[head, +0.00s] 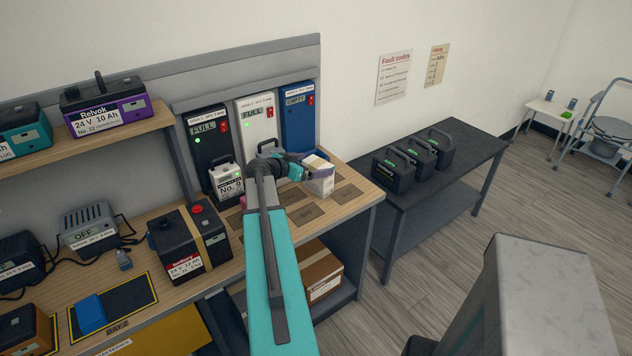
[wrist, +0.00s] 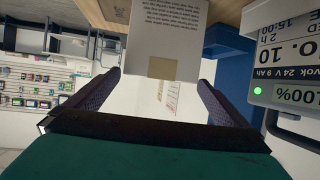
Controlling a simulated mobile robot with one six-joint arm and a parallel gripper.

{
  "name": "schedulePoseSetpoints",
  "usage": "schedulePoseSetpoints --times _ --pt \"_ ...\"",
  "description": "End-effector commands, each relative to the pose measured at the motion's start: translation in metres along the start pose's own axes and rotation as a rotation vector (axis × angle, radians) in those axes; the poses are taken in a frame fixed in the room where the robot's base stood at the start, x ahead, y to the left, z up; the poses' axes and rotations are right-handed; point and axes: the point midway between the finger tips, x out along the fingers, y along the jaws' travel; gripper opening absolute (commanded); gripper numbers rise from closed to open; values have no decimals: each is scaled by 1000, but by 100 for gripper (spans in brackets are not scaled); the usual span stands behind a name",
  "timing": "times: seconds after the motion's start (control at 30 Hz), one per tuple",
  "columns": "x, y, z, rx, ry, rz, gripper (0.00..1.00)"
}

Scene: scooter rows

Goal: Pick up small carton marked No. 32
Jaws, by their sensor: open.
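A small white carton (head: 320,178) stands on the wooden bench, near its right end. Its number is not readable in the head view. In the wrist view, a white carton (wrist: 165,35) with printed text and a tan square shows upside down, ahead of the gap between my fingers. My gripper (head: 298,172) is beside the carton, to its left, at about its height. In the wrist view my gripper (wrist: 158,82) is open, with one dark finger on each side and nothing clearly held. Contact with the carton cannot be told.
A battery marked No. 10 (wrist: 290,60) is close at the right in the wrist view. A white battery (head: 226,180) stands left of my arm, before the black dock (head: 207,135). The blue dock (head: 298,115) looks empty. Black batteries (head: 418,155) stand on the dark table.

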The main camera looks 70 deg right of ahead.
Motion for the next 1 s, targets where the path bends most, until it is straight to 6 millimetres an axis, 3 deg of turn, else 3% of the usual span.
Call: schedulePoseSetpoints --times 0.03,0.3,1.0 --pt "5 0 13 0 0 0 100" --pt "14 -1 34 0 0 -1 100" --pt "22 -2 36 -2 0 -1 100"
